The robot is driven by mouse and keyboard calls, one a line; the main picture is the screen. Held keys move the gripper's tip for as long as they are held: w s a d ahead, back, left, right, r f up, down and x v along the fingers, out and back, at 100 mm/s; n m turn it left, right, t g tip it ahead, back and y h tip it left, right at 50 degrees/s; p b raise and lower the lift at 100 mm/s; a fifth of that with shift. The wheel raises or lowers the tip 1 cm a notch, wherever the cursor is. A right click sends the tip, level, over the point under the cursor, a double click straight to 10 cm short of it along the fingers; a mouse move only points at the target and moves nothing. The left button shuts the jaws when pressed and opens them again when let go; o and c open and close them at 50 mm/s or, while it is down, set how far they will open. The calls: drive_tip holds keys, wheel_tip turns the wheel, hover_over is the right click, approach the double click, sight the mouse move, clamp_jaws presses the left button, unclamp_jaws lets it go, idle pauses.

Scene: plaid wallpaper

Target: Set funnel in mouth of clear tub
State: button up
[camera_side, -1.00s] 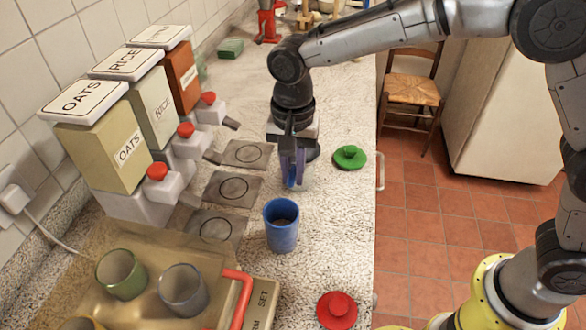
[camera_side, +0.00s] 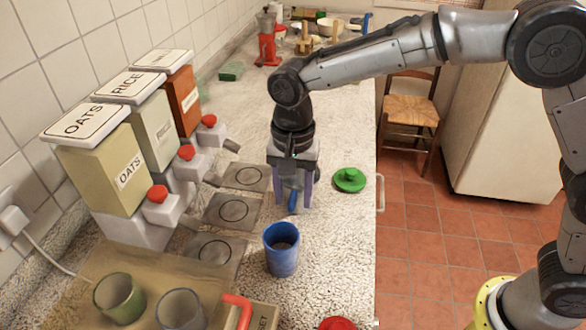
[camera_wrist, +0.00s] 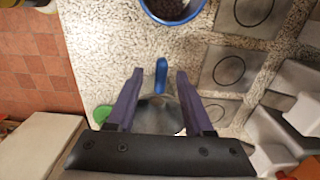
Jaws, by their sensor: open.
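My gripper (camera_side: 293,207) is open just above the counter, behind the blue tub. In the wrist view, a grey rounded piece with a blue handle (camera_wrist: 161,76) lies between the spread fingers, with gaps on both sides. I cannot tell whether this is the funnel; most of it is hidden by my gripper. The blue handle also shows in the side view (camera_side: 292,201). A greyish see-through tub (camera_side: 181,307) stands on the tan tray at the lower left, cut by the frame's edge. It may be the clear tub.
A blue tub (camera_side: 281,250) with dark contents stands in front of my gripper. A green tub (camera_side: 118,298) is on the tray (camera_side: 75,290). A green lid (camera_side: 349,180) lies to the right, a red lid (camera_side: 338,323) at the front. Dispensers (camera_side: 110,165) line the left wall.

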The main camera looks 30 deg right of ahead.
wheel_tip(320, 180, up, 13)
idle(0.4)
drive_tip(key=shift+r, duration=0.1)
drive_tip(key=s+d+r+t, duration=0.1)
drive_tip(key=s+d+r, duration=0.2)
drive_tip(key=d, duration=0.3)
drive_tip(key=s+d+r+m+t, duration=0.1)
drive_tip(key=s+d+r, duration=0.2)
drive_tip(key=s+d, duration=0.15)
drive_tip(key=s+d+r+t, duration=0.1)
drive_tip(key=s+d+r, duration=0.2)
drive_tip(key=d, duration=0.4)
drive_tip(key=s+d+f+n+t, duration=0.1)
drive_tip(key=s+d+f+n, duration=0.2)
drive_tip(key=s+f+n, duration=0.2)
drive_tip(key=s+d+f+n+t, duration=0.1)
drive_tip(key=s+d+f+n, duration=0.1)
drive_tip(key=s+f+n, duration=0.3)
wheel_tip(320, 180, down, 3)
drive_tip(key=s, duration=0.2)
drive_tip(key=shift+s+d+t, duration=0.3)
drive_tip(key=shift+s+d, duration=0.1)
